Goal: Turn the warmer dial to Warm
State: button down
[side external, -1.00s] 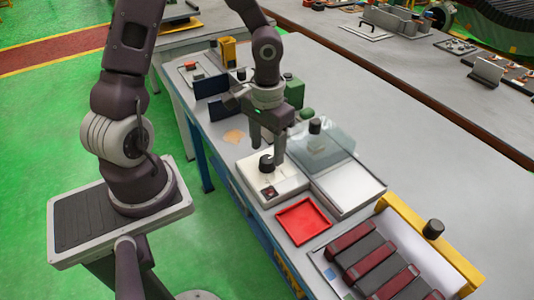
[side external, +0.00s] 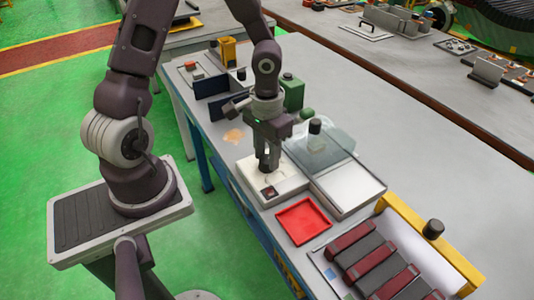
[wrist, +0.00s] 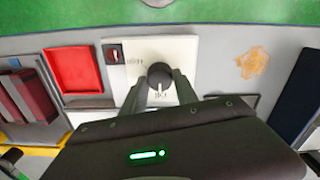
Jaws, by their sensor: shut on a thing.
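The warmer (side external: 291,180) is a low white box on the bench, with a small dark red-lit switch (wrist: 114,54) at one corner. Its round black dial (wrist: 159,75) stands on the white top in the wrist view, with printed marks beside it; one towards my gripper looks like "Off", and the other is too small to read surely. My gripper (side external: 268,167) points down at the warmer, and its fingers hide the dial in the side view. In the wrist view my gripper (wrist: 161,80) has a finger on each side of the dial and is shut on it.
A red tray (side external: 303,221) lies beside the warmer. A clear-lidded box (side external: 350,188) stands close on its other side. Dark blue panels (side external: 212,97) and a green block (side external: 293,92) stand behind. A yellow-framed rack (side external: 455,262) holds dark red and grey bars.

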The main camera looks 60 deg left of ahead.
aim_at(267, 159)
jog(key=shift+m, duration=0.3)
jog(key=m, duration=0.5)
jog(key=shift+m, duration=0.3)
jog(key=m, duration=0.5)
jog(key=shift+m, duration=0.3)
jog(key=c, duration=0.9)
grip_release()
jog(key=shift+c, duration=0.2)
notch_tip(267, 159, up, 7)
jog(key=shift+r, duration=0.1)
